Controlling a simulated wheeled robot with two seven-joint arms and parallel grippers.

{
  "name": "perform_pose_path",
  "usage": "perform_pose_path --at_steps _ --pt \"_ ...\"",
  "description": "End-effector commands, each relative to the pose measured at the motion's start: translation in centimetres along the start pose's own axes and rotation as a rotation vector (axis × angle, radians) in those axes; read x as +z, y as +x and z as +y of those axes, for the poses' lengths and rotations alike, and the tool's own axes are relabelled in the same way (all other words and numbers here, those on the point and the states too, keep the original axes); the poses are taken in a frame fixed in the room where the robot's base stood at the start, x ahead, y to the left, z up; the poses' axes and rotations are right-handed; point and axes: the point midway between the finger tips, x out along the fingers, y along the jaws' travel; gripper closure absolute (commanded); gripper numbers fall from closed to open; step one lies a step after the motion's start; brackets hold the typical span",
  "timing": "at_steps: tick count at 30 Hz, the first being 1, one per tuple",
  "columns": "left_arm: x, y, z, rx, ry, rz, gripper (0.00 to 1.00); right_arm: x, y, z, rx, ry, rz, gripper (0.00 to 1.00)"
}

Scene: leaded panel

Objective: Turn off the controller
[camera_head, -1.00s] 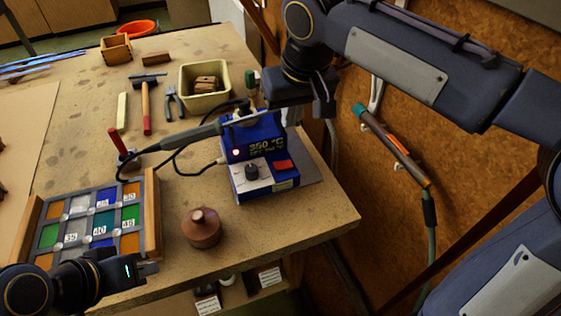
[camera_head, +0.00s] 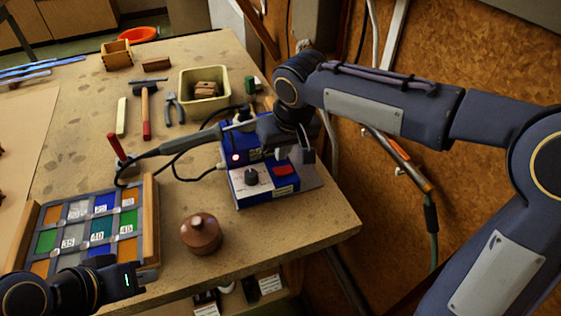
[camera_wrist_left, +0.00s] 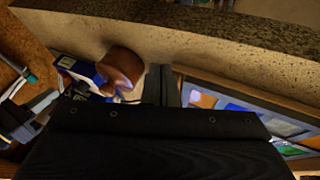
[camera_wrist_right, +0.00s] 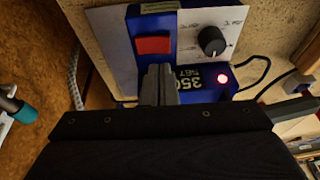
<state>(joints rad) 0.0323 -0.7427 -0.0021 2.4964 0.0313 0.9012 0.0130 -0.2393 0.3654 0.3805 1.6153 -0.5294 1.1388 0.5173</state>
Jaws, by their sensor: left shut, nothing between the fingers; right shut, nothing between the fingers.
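The blue controller (camera_head: 240,200) stands near the right edge of the bench. On its sloped front are a black knob (camera_head: 251,177) and a red rocker switch (camera_head: 283,170). In the right wrist view the red switch (camera_wrist_right: 153,45), the knob (camera_wrist_right: 212,40) and a glowing red lamp (camera_wrist_right: 222,79) show. My right gripper (camera_head: 306,160) is shut and empty, just above the controller near the red switch; its fingertips (camera_wrist_right: 158,70) appear just below the switch in the wrist view. I cannot tell whether they touch. My left gripper (camera_head: 138,278) is shut and empty, beside the leaded panel.
The leaded panel (camera_head: 95,215) sits in a wooden frame at left. A cream bin (camera_head: 222,100) stands behind.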

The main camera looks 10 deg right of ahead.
Motion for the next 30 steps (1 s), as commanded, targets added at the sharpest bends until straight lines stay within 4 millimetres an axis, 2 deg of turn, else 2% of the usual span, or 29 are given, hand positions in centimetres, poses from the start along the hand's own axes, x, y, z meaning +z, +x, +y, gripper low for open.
perform_pose_path --at_steps 3,9,20,23,24,30 --pt "0.0 0.1 0.0 0.000 0.000 0.000 1.00 0.7 1.8 -0.2 0.000 -0.002 -0.004 1.00" --pt "0.1 0.1 0.0 0.000 0.000 0.000 1.00 1.0 3.1 -0.3 0.000 -0.002 -0.001 1.00" --pt "0.1 0.2 -0.1 0.000 0.000 0.000 1.00 1.1 3.3 -0.3 0.000 -0.001 0.000 1.00" --pt "0.5 1.0 -0.5 0.000 0.000 0.000 1.00 1.4 4.3 -0.8 0.003 -0.006 0.000 1.00" --pt "0.3 0.6 -0.3 0.000 0.000 -0.001 1.00 1.2 3.8 -0.6 0.003 -0.003 0.000 1.00" --pt "0.3 0.6 -0.3 0.000 0.000 0.000 1.00 1.3 3.9 -0.6 0.002 -0.002 -0.004 1.00"
